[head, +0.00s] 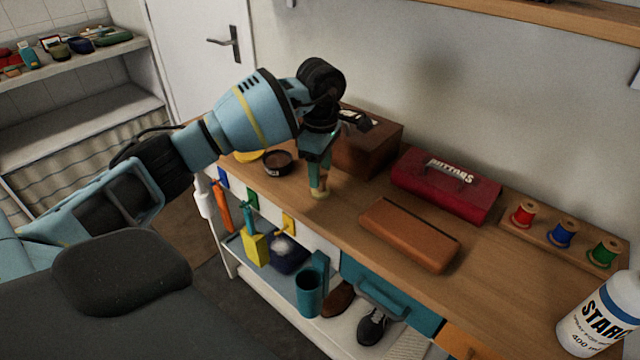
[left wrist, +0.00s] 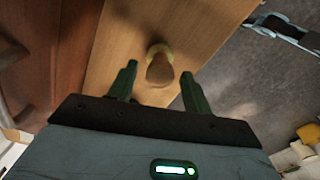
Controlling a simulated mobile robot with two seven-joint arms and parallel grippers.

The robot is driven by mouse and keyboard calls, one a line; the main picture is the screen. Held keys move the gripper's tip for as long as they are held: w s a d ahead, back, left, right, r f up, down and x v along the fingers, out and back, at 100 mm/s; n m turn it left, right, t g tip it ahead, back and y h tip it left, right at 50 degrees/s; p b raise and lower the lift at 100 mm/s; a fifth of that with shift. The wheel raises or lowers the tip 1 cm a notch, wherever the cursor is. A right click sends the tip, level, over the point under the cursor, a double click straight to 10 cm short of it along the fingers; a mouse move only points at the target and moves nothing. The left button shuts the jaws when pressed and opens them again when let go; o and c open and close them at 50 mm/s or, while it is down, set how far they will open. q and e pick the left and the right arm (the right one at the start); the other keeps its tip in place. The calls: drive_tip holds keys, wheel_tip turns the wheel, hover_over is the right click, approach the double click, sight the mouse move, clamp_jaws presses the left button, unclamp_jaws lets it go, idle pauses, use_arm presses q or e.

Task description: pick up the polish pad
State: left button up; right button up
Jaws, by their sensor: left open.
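The polish pad (head: 319,194) stands on the wooden worktop, near its front edge, with a pale round base and a brown knob-like handle. In the left wrist view the polish pad (left wrist: 160,68) lies between and just beyond the fingertips. My left gripper (head: 319,178) points down over the pad, open, with its fingers partly hiding the handle. In the left wrist view my left gripper (left wrist: 159,76) has a finger on each side of the handle, with no clear contact. My right gripper is not in view.
A dark round tin (head: 278,163) stands left of the pad and a brown box (head: 368,150) behind it. A brown case (head: 410,234) and a red buttons box (head: 446,186) lie to the right. Bare worktop (head: 347,205) separates the pad from the brown case.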

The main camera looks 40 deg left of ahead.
use_arm(q)
drive_tip(key=shift+f, duration=0.75)
drive_tip(key=shift+c, duration=0.3)
drive_tip(key=c, duration=1)
drive_tip(key=shift+r, duration=0.15)
drive_tip(key=shift+r, duration=0.6)
wheel_tip(320, 180, up, 2)
drive_tip(key=shift+r, duration=0.1)
drive_tip(key=s+d, duration=0.2)
drive_tip(key=s, duration=0.3)
drive_tip(key=s+d+r, duration=0.1)
drive_tip(key=s+d, duration=0.1)
drive_tip(key=s, duration=0.2)
drive_tip(key=s+d+b, duration=0.1)
drive_tip(key=s+d, duration=0.1)
drive_tip(key=s, duration=0.3)
drive_tip(key=shift+s+d+r, duration=0.15)
drive_tip(key=shift+s+d, duration=0.15)
drive_tip(key=shift+d, duration=0.1)
